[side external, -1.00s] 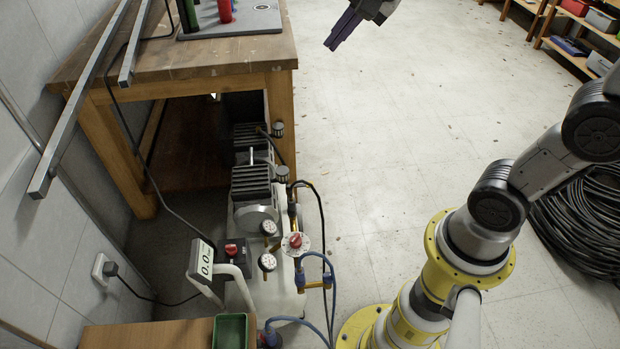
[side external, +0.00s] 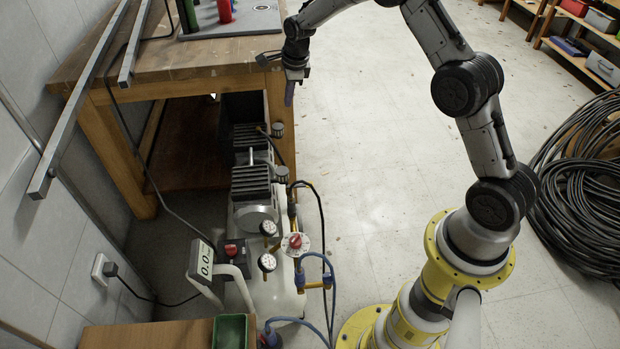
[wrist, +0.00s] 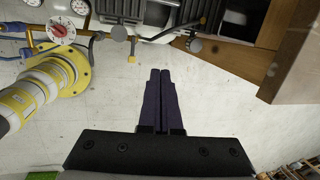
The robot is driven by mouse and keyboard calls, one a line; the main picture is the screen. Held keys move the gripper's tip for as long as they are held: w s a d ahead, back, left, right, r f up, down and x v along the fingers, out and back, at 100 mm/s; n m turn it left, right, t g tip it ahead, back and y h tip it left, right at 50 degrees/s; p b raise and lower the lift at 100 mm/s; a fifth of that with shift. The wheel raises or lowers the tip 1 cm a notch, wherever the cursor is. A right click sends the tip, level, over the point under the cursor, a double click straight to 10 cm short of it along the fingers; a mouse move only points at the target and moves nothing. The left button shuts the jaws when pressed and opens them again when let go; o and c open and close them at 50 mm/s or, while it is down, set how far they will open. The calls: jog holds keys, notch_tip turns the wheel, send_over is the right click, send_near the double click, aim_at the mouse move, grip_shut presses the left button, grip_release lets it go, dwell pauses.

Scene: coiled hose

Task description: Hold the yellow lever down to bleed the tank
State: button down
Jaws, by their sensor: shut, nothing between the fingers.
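The silver tank (side external: 275,297) of the compressor stands on the floor beside the wooden bench. A small yellow part (side external: 316,285) sits on its piping below a red-knobbed dial (side external: 294,243). In the wrist view, a small yellow tip (wrist: 131,59) hangs from a dark pipe, left of my fingers; I cannot tell for sure which yellow part is the lever. My gripper (side external: 289,102) is shut and empty, its dark purple fingers pointing down by the bench's front corner, above the compressor's far end. In the wrist view the closed fingers (wrist: 160,74) touch nothing.
The wooden bench (side external: 180,65) and its leg are close to my gripper. Blue hoses (side external: 331,290) and a black cable run beside the tank. A coiled black hose (side external: 585,200) lies at right. The floor between is clear.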

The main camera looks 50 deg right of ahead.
notch_tip(320, 180, down, 8)
jog(key=d+f+g, duration=0.1)
jog(key=d, duration=0.1)
jog(key=m+g, duration=0.1)
jog(key=g, duration=0.1)
send_over(310, 184)
notch_tip(310, 184, down, 9)
jog(key=shift+f+y, duration=0.15)
jog(key=shift+y, duration=0.15)
notch_tip(310, 184, down, 14)
jog(key=shift+r, duration=0.1)
